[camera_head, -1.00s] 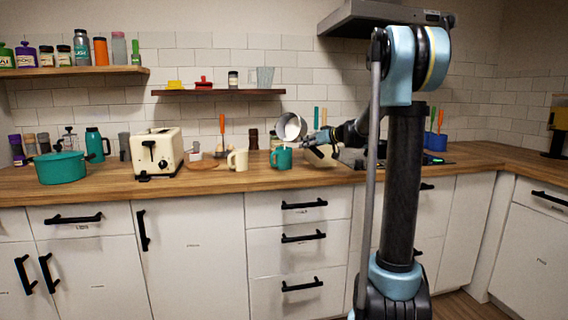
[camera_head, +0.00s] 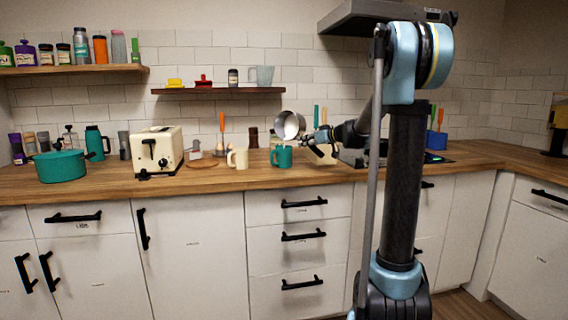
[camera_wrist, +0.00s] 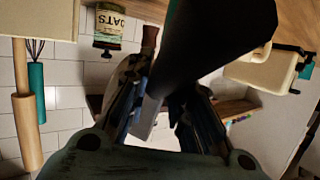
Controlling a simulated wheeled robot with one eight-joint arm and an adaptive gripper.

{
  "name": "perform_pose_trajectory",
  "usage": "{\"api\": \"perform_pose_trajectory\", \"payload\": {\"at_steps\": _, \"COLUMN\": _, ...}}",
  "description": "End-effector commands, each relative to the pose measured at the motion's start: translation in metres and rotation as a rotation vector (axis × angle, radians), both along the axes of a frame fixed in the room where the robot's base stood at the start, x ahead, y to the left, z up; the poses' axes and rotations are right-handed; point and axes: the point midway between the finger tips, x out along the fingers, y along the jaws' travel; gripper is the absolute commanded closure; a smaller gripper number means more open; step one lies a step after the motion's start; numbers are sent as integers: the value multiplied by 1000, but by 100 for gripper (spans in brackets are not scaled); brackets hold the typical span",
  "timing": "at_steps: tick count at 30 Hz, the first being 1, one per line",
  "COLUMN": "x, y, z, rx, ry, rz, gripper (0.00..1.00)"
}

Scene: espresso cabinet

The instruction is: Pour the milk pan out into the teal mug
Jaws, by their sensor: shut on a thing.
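The metal milk pan (camera_head: 289,125) is tilted above the teal mug (camera_head: 282,157), its open side facing left and towards the camera. The teal mug stands upright on the wooden counter, just below the pan and apart from it. My gripper (camera_head: 318,138) is at the pan's right side, shut on the pan's handle, which is mostly hidden in the head view. In the wrist view my gripper's fingers (camera_wrist: 155,105) close around a pale bar, with a large dark shape crossing above. I cannot see any milk falling or the inside of the mug.
A cream mug (camera_head: 238,159) stands left of the teal mug, with a cream toaster (camera_head: 157,151) further left. A teal pot (camera_head: 61,166) is at the far left. An oats container (camera_wrist: 110,22) shows in the wrist view.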

Motion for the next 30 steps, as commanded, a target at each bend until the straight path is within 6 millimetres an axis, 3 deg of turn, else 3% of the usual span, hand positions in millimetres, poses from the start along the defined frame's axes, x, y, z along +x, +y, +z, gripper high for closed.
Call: {"api": "perform_pose_trajectory", "payload": {"at_steps": 30, "x": -1, "y": 1, "z": 1, "rx": -53, "ry": -99, "rz": -4, "gripper": 100}}
